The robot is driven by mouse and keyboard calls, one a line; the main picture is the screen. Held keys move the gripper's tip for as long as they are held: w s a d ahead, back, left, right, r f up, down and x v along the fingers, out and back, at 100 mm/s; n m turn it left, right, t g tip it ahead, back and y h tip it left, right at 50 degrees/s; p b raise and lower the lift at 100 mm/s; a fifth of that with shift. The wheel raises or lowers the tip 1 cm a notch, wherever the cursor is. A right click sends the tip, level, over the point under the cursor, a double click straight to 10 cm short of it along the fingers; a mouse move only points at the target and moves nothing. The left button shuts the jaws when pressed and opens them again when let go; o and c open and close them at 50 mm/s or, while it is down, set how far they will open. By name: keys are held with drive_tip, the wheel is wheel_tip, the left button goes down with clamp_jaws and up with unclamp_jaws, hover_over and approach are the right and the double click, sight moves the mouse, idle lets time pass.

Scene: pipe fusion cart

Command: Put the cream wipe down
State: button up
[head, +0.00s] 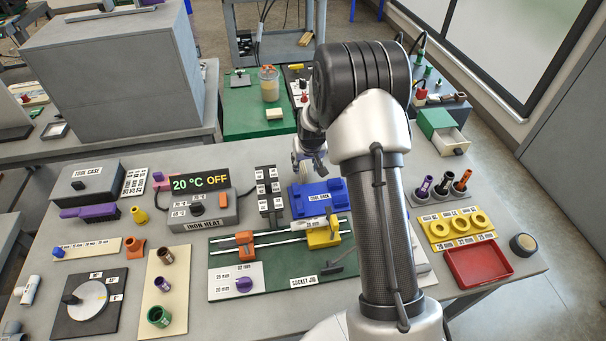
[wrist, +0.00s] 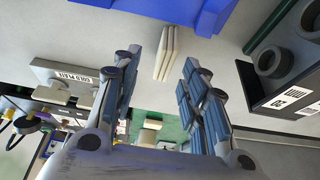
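The cream wipe (wrist: 166,53) shows in the wrist view as a small folded pad with layered edges. It appears to rest on the grey bench top beside the blue rack (wrist: 180,10). My gripper (wrist: 160,60) is open, with one finger on either side of the wipe and a visible gap to each. In the head view my gripper (head: 311,152) is over the back edge of the bench, just behind the blue rack (head: 318,197). My gripper and arm partly hide that area there.
A green-topped surface (head: 245,118) behind the bench holds a jar (head: 268,83) and a cream block (head: 275,114). The wrist view shows a cold plate (wrist: 62,75) at left and a dark holder with round pieces (wrist: 290,90) at right. A socket jig (head: 280,262) stands in front.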

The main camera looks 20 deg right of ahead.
sight(303, 168)
drive_tip(key=x, duration=0.1)
drive_tip(key=b+x, duration=0.1)
drive_tip(key=x, duration=0.3)
drive_tip(key=shift+a+f, duration=0.1)
drive_tip(key=shift+a, duration=0.15)
drive_tip(key=c, duration=0.9)
drive_tip(key=shift+r, duration=0.2)
drive_tip(key=shift+c, duration=0.2)
